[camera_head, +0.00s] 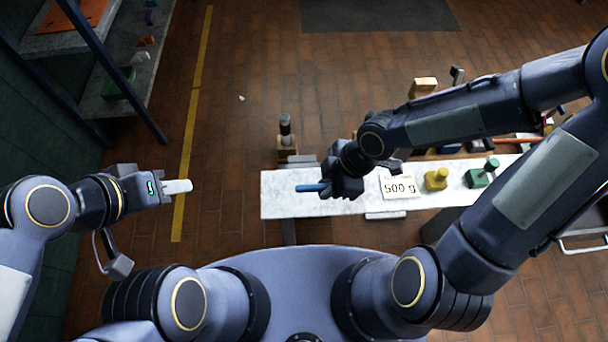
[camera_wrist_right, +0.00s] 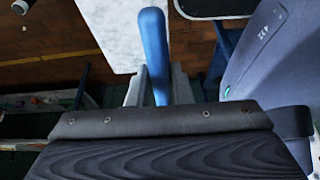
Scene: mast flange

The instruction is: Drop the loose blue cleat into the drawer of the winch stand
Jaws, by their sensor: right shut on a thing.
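My right gripper (camera_head: 328,186) is shut on the blue cleat (camera_head: 308,187), a slim rounded bar pointing left above the left part of a pale worktop (camera_head: 285,205). In the right wrist view the cleat (camera_wrist_right: 155,50) stands out between the two grey fingers (camera_wrist_right: 158,88); its rear end is hidden. My left gripper (camera_head: 178,187) is empty, off the worktop's left end above the floor; its pale fingers overlap in view, so their gap cannot be seen. A light plate (camera_head: 386,215) juts from the worktop's front edge; I cannot tell whether it is the drawer.
A card reading "500 g" (camera_head: 398,187), a yellow weight (camera_head: 436,179) and a green one (camera_head: 483,173) stand right of my right gripper. A dark cylinder on a block (camera_head: 286,135) stands behind the worktop. Shelving (camera_head: 120,90) is at left.

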